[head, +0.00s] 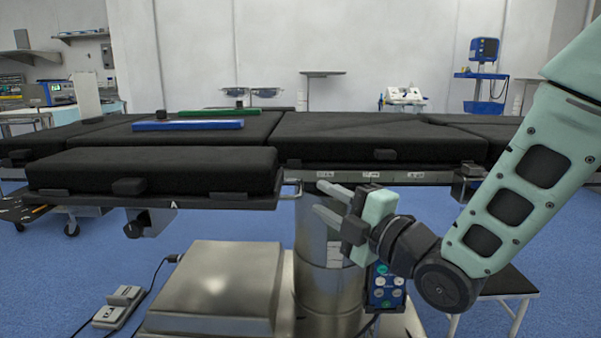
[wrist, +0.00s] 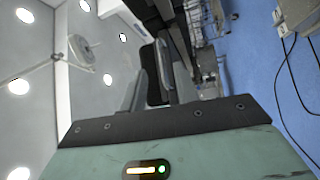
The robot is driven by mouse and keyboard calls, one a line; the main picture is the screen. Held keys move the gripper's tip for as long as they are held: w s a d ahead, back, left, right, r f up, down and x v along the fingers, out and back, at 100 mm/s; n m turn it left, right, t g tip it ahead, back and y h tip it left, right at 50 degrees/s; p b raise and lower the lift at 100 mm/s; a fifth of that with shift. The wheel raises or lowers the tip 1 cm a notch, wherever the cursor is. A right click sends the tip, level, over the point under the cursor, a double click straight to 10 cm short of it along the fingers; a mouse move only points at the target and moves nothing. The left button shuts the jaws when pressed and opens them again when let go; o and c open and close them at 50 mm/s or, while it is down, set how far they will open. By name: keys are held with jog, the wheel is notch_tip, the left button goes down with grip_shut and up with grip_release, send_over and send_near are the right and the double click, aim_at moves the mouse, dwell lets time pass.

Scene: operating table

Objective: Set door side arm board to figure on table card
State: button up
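A black padded arm board (head: 155,172) extends along the near side of the operating table (head: 365,135), on the left in the head view. It looks about level, and its front edge carries a letter A. A small metal loop handle (head: 292,189) sticks out at its right end. My gripper (head: 317,198) is just right of and slightly below this handle, apart from the board. Its two fingers are spread, with nothing seen held between them. The fingers also show in the wrist view (wrist: 148,78), with a dark padded shape beyond. Small labels (head: 325,174) sit on the table's side rail; their writing is unreadable.
A blue bar (head: 188,125) and a green bar (head: 217,112) lie on the table pads. The metal column (head: 330,260) and base cover (head: 215,290) stand below. A hand control (head: 386,288) hangs beside my wrist. A foot pedal (head: 120,306) and a stool (head: 505,284) stand on the floor.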

aim_at(300, 185)
jog(key=b+x, duration=0.1)
jog(key=x, duration=0.6)
jog(key=shift+f, duration=0.1)
grip_shut()
